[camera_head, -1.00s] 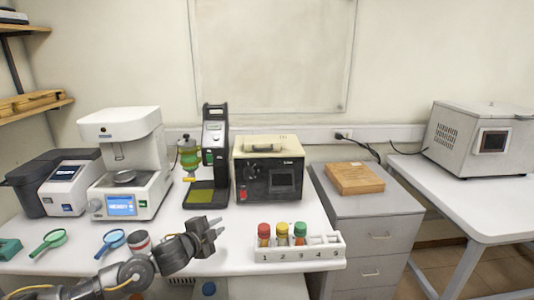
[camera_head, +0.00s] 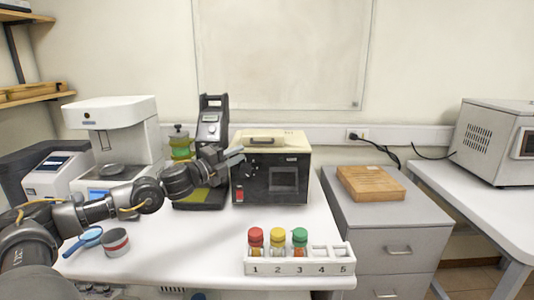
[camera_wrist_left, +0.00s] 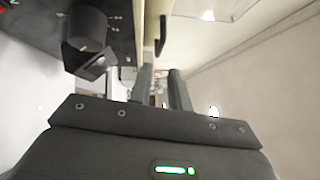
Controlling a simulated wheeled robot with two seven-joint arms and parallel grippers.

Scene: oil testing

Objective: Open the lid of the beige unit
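The beige unit (camera_head: 297,150) is a box with a beige top and a dark front panel with a small screen. Its lid (camera_head: 293,137) looks closed, with a handle (camera_head: 262,140) on top. My left gripper (camera_head: 232,157) is at the unit's upper left front corner. In the left wrist view its fingers (camera_wrist_left: 161,82) are apart with nothing between them, so it is open. A dark hooked part (camera_wrist_left: 162,36) lies just beyond the fingertips, beside the dark front panel with its knob (camera_wrist_left: 88,28). I cannot tell whether the fingers touch the unit. My right gripper is not in view.
A white rack (camera_head: 300,267) with several slots holds three capped bottles at the table's front. A dark stand device (camera_head: 212,115) and a green-filled jar (camera_head: 180,145) are left of the unit. A drawer cabinet (camera_head: 390,215) with a wooden box (camera_head: 370,183) stands to the right.

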